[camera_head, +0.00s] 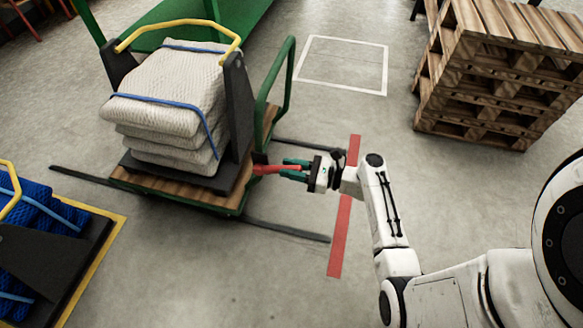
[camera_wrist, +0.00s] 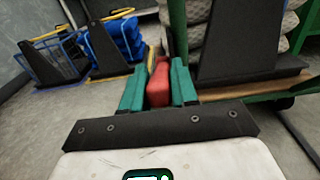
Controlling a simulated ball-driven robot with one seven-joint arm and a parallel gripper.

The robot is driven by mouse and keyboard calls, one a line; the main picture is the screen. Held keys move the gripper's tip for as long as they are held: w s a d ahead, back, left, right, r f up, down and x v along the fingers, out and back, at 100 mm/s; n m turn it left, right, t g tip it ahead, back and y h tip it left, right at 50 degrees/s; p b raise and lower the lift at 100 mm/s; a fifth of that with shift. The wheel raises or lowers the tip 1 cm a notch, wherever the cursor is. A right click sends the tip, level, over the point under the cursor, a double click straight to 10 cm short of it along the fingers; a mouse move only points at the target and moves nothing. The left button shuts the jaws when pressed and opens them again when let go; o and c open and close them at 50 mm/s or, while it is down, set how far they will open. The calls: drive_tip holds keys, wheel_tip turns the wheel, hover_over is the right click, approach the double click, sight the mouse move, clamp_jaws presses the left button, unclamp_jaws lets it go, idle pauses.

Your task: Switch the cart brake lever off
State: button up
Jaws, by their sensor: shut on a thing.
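The cart (camera_head: 190,200) is a green-framed trolley with a wooden deck, carrying a stack of folded pale nets (camera_head: 165,100) tied with blue straps. Its red brake lever (camera_head: 268,169) sticks out from the deck's right end, roughly level. In the wrist view the lever (camera_wrist: 158,82) lies between two green fingers. My gripper (camera_head: 290,170) is shut on the lever; in the wrist view the gripper (camera_wrist: 158,88) has a finger on each side of it. The lever's pivot is hard to make out in both views.
A red floor stripe (camera_head: 340,235) runs under my arm. Stacked wooden pallets (camera_head: 480,90) stand at the upper right. A blue net load (camera_head: 25,210) on a dark carrier stands at the left. The white-outlined floor square (camera_head: 343,65) is empty.

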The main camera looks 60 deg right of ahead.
clamp_jaws()
drive_tip(key=shift+r+p, duration=0.15)
drive_tip(key=shift+p, duration=0.15)
